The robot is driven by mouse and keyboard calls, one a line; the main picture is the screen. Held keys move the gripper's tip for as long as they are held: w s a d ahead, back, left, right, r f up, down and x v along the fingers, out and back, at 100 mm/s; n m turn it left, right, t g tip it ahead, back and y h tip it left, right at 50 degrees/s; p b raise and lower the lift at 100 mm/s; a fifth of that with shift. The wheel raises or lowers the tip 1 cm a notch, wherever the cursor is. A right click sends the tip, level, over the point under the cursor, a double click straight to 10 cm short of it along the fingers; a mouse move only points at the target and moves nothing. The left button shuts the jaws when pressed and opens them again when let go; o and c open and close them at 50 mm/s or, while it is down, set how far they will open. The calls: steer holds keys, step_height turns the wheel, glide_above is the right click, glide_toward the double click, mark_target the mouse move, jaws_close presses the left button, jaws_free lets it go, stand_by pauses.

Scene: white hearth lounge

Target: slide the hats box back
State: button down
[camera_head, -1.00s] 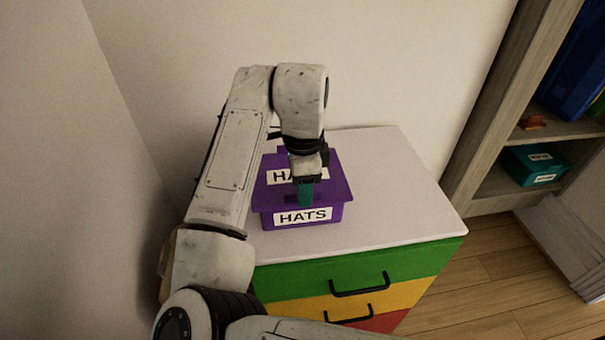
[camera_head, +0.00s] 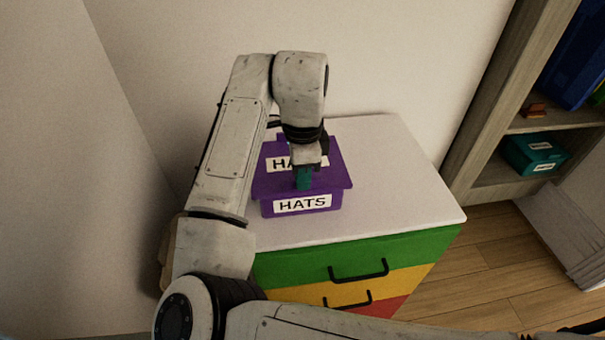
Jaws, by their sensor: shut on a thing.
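The hats box (camera_head: 328,186) is purple with a lid and two white HATS labels, one on its front and one on its top, partly covered. It sits upright on the white top of a chest of drawers (camera_head: 398,180), left of the middle. My gripper (camera_head: 303,184) comes down from above at the box's lid. It is shut, with a teal part at its tip against the lid's front half. My wrist hides part of the lid and the upper label, so the exact hold is not clear.
The chest has green, yellow and red drawers with black handles (camera_head: 358,272). The wall (camera_head: 400,60) stands behind it. The chest top right of the box is clear. At right, a wooden shelf unit (camera_head: 478,110) holds a teal labelled box (camera_head: 535,153) and blue bins.

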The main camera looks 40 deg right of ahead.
steer(key=shift+w, duration=0.1)
steer(key=shift+w+d+p, duration=0.15)
steer(key=shift+w+d, duration=0.95)
steer(key=shift+w, duration=0.55)
steer(key=shift+w+d+p, duration=0.1)
steer(key=shift+w+d, duration=1.05)
steer(key=shift+w, duration=0.45)
steer(key=shift+w+d+p, duration=0.15)
steer(key=shift+w+d, duration=0.95)
steer(key=shift+w, duration=0.55)
steer(key=c, duration=1.2)
jaws_free()
steer(key=shift+o, duration=0.2)
step_height(320, 180, up, 11)
steer(key=shift+f, duration=0.15)
